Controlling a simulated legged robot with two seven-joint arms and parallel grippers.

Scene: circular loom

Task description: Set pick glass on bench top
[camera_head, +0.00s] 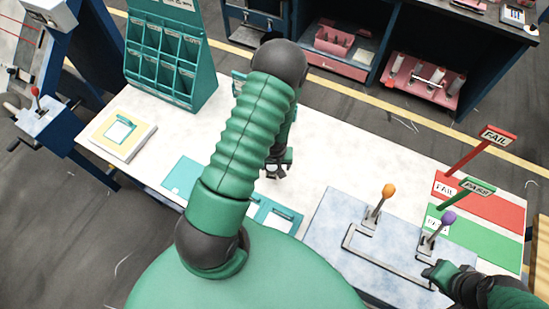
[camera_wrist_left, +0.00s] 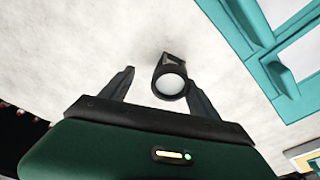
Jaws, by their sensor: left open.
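The pick glass (camera_wrist_left: 171,82), a small black magnifier with a round pale lens, is on the white bench top (camera_wrist_left: 60,60) in the left wrist view. My left gripper (camera_wrist_left: 158,78) is open, its fingers on either side of the glass, which lies nearer the right finger. I cannot tell whether they touch. In the head view my left gripper (camera_head: 277,168) is low over the bench top (camera_head: 330,160), partly behind my arm. My right gripper (camera_head: 437,274) is at the lower right by the lever panel; its jaw state is unclear.
A teal pigeonhole rack (camera_head: 165,60) stands at the back left, and a yellow-edged pad (camera_head: 124,132) lies before it. A lever panel (camera_head: 330,225) and red FAIL (camera_head: 490,207) and green PASS (camera_head: 485,245) areas fill the right. The bench middle is mostly clear.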

